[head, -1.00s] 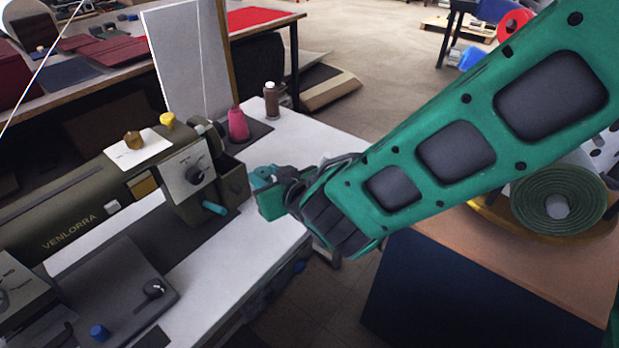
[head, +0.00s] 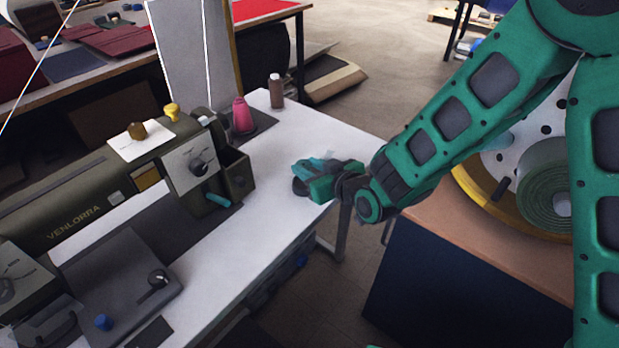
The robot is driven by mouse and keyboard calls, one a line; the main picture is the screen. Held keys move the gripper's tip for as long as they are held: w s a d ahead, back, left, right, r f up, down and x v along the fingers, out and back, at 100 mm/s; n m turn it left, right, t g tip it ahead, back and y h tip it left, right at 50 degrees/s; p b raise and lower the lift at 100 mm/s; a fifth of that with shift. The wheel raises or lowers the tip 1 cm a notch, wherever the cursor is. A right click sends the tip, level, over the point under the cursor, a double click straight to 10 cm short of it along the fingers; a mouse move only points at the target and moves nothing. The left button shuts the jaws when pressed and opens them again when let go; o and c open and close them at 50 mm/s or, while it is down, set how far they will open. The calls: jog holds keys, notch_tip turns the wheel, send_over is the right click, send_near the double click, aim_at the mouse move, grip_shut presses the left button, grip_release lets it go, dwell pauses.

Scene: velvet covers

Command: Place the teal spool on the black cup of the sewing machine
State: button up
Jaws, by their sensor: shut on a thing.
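My gripper (head: 312,180) hangs over the right edge of the white table, right of the sewing machine (head: 105,185). It is shut on a small teal thing (head: 308,166), which I take for the teal spool; the fingers hide much of it. A small dark round shape (head: 299,187) shows just below the fingers; I cannot tell whether it is a cup or part of my gripper. The olive machine has a dark open box (head: 236,172) at its right end, and a teal peg (head: 217,200) sticks out below its dial. I cannot clearly make out the black cup.
A white upright panel (head: 182,58) rises there. The white table (head: 285,215) is clear between the machine and my gripper. A brown-topped cabinet (head: 450,230) stands at right.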

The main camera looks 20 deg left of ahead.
notch_tip(320, 180, down, 4)
jog(key=shift+r, duration=0.15)
jog(key=o, duration=1)
